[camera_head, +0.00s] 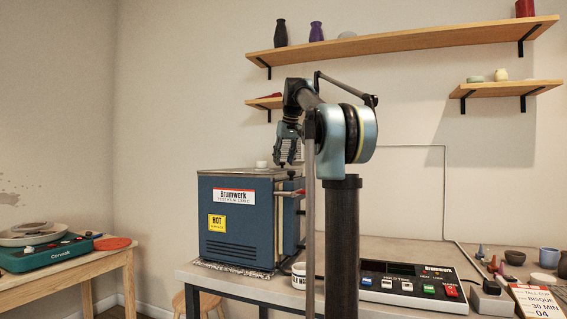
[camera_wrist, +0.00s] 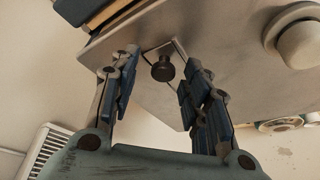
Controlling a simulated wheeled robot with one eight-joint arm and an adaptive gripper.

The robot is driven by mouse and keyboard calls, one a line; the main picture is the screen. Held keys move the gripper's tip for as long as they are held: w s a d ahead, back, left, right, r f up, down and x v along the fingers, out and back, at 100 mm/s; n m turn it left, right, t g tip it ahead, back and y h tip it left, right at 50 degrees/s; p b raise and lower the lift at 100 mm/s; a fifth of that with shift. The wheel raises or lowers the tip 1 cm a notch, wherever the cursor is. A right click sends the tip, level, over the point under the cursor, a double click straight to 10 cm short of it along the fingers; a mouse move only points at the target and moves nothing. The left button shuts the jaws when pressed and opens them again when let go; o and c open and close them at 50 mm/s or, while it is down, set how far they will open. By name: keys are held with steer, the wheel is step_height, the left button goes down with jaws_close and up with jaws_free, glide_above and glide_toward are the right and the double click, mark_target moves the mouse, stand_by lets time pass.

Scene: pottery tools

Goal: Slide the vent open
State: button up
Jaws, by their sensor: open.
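The blue kiln (camera_head: 238,222) stands on the grey bench, with a pale flat top. In the wrist view its top (camera_wrist: 225,50) shows a small dark round knob (camera_wrist: 162,69) on a pale narrow plate, which looks like the vent slide. The knob also seems to show as a small dark spot on the kiln top in the head view (camera_head: 291,173). My gripper (camera_head: 285,163) points down just above that corner of the kiln. Its fingers (camera_wrist: 158,75) are open, one on each side of the knob, with gaps visible. I cannot tell how far the vent is open.
A white round plug (camera_wrist: 300,42) sits on the kiln top, also in the head view (camera_head: 261,164). A control box (camera_head: 410,285) with coloured buttons lies on the bench at right. Wall shelves (camera_head: 400,42) hang behind. A pottery wheel (camera_head: 45,248) stands on the left table.

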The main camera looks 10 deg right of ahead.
steer(key=v, duration=1.1)
steer(key=shift+r, duration=0.25)
steer(key=shift+d, duration=0.1)
steer(key=shift+s, duration=0.15)
